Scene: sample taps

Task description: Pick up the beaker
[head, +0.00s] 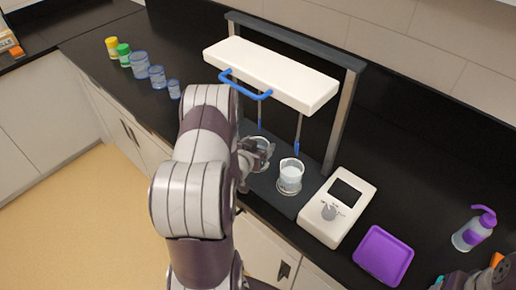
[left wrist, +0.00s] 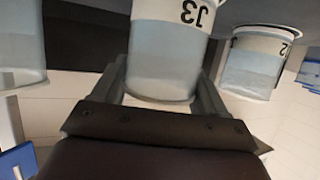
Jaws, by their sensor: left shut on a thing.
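A clear beaker (head: 262,148) with pale contents stands on the dark base under the white overhead unit. My left gripper (head: 256,165) is at this beaker, partly hidden by my arm. In the left wrist view, a beaker (left wrist: 166,55) with a white band and upside-down black marking sits between the two fingers of my left gripper (left wrist: 165,85), which is shut on it. A second beaker (head: 290,176) stands just right of it in the head view. The left wrist view shows beakers on both sides, one at left (left wrist: 18,45) and one at right (left wrist: 252,65).
The overhead unit (head: 270,75) has a blue handle and hanging rods near the beakers. A white device (head: 345,190) with a screen, a purple tray (head: 383,256) and a wash bottle (head: 474,229) are at right. Blue cups (head: 139,65) and capped jars (head: 113,47) stand at left.

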